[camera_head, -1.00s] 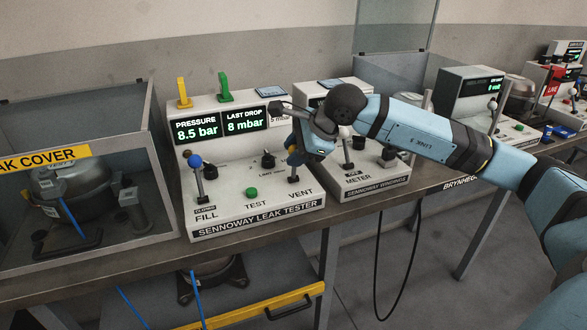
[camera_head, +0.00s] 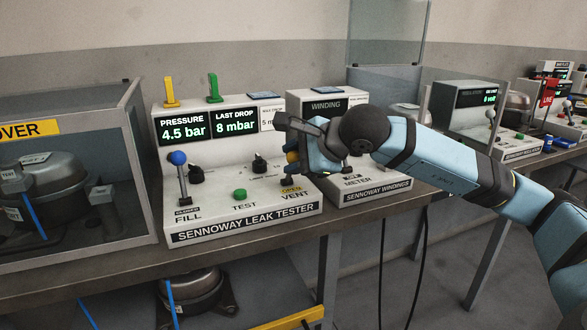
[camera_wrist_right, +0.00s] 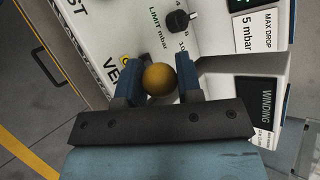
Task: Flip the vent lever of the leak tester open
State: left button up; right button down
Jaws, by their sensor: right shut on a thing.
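The leak tester (camera_head: 238,222) stands on the bench in the head view. Its display reads 4.5 bar pressure and 8 mbar last drop. The vent lever, at its right front, has a yellow ball knob (camera_wrist_right: 160,79), seen in the wrist view between the fingers. A lit yellow OPEN label (camera_head: 291,190) shows above the word VENT. My right gripper (camera_head: 291,158) is shut on the vent lever's knob; its fingers also show in the wrist view (camera_wrist_right: 160,85). The gripper hides much of the lever in the head view. The left gripper is not in view.
The blue-knobbed fill lever (camera_head: 178,160) stands upright at the tester's left, marked closed. A green test button (camera_head: 240,194) and black dials are between. The winding tester (camera_head: 372,190) sits close on the right, partly behind my arm. A clear-walled leak cover box (camera_head: 140,160) is at the left.

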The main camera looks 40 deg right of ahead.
jog(key=shift+f, duration=0.1)
dwell(0.4)
jog(key=c, duration=0.8)
grip_release()
jog(key=shift+s, duration=0.1)
jog(key=shift+s+d+r, duration=0.15)
jog(key=shift+s+r, duration=0.05)
jog(key=shift+r, duration=0.05)
jog(key=v, duration=1.3)
jog(key=shift+s, duration=0.15)
